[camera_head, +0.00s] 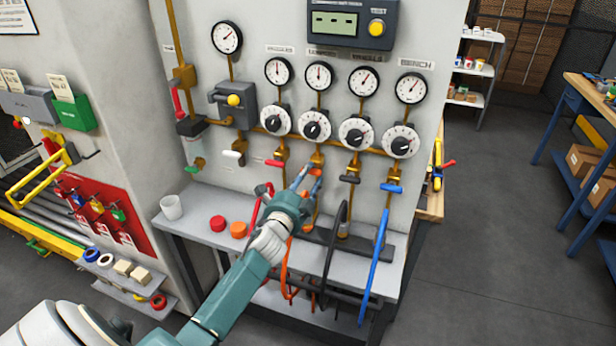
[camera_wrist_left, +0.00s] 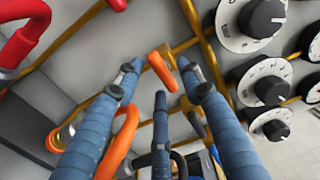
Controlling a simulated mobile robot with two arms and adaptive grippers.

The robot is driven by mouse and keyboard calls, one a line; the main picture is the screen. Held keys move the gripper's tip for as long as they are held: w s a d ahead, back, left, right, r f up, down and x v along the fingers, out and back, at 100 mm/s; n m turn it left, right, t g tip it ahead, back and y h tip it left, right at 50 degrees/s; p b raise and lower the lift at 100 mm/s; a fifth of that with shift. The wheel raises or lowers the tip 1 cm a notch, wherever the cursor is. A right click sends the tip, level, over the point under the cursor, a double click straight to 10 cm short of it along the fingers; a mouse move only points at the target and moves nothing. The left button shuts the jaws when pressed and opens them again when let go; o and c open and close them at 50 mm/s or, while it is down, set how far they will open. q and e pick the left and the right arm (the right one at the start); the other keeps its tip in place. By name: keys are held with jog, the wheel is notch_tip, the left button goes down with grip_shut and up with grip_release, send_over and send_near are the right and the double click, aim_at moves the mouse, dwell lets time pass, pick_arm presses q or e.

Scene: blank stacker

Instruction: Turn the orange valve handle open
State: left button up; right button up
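The orange valve handle (camera_wrist_left: 162,72) is a short rounded bar on the brass pipework, seen in the left wrist view. My left gripper (camera_head: 311,174) reaches the panel from the front. Its blue ribbed fingers are spread, one on each side of the orange handle in the left wrist view (camera_wrist_left: 157,69). A further finger shows below, between them. I cannot tell whether any finger touches the handle. In the head view the fingers largely hide the handle. My right gripper is not in view.
A red valve handle (camera_head: 275,163) is left of my gripper; black (camera_head: 349,178) and blue (camera_head: 391,188) handles are right. Dials (camera_head: 316,126) and gauges sit above. Hoses, including an orange one (camera_wrist_left: 122,145), hang below by the grey shelf (camera_head: 190,222).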

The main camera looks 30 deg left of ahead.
pick_arm(q)
jog(key=shift+w, duration=0.15)
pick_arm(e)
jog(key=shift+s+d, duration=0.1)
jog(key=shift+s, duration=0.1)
pick_arm(q)
grip_shut()
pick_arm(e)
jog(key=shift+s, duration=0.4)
pick_arm(q)
jog(key=shift+n, duration=0.3)
jog(key=shift+d+r+n+p, duration=0.15)
jog(key=shift+n+p, duration=0.5)
jog(key=shift+n, duration=3.6)
jog(key=shift+d+f+n+p, duration=0.1)
jog(key=shift+n+p, duration=0.55)
jog(key=shift+n, duration=3.6)
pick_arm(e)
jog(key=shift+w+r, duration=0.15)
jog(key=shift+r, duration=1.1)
pick_arm(q)
jog(key=shift+n, duration=0.3)
